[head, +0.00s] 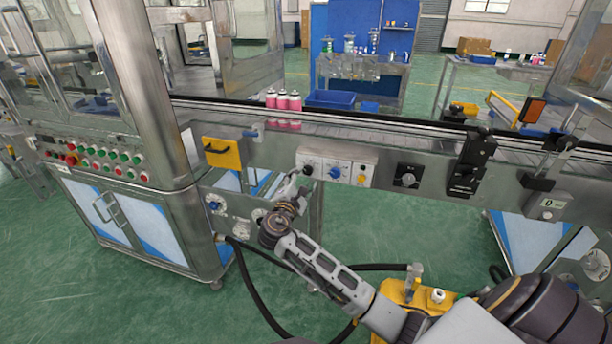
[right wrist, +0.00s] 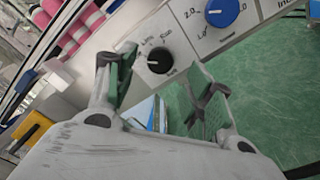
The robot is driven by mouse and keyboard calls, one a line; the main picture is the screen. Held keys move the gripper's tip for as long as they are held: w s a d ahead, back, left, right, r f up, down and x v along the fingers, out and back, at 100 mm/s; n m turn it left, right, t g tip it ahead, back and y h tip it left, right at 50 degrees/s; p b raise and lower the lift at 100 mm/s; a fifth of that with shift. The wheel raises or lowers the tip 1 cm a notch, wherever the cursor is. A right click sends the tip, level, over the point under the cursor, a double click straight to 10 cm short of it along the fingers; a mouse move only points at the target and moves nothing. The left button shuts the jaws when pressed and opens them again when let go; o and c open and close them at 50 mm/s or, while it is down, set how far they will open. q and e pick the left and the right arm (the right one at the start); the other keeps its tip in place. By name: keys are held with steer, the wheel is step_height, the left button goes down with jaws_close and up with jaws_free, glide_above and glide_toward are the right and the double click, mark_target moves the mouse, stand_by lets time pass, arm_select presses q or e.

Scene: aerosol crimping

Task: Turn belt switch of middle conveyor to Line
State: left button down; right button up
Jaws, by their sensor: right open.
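A black belt switch knob (head: 308,169) sits on the left end of a white control panel (head: 322,164) on the middle conveyor's side. In the right wrist view the black knob (right wrist: 160,60) has small labels around it, one reading "Run"; the others and the exact knob setting are hard to read. My right gripper (head: 297,184) is at the panel's lower left. In the wrist view its fingers (right wrist: 161,95) are spread apart, with the knob beyond them and nothing held. My left gripper is out of view.
A blue dial (head: 335,173) and a yellow button (head: 361,179) sit right of the knob. Another black dial (head: 408,179) is farther right. A yellow handle plate (head: 222,153) is to the left. Pink cans (head: 283,100) stand on the conveyor above.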

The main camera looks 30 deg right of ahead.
mark_target(307, 172)
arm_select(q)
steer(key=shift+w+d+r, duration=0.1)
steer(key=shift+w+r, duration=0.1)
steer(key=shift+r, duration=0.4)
arm_select(e)
steer(key=shift+x, duration=2.25)
steer(key=c, duration=1)
arm_select(q)
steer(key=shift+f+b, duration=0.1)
steer(key=shift+b, duration=0.2)
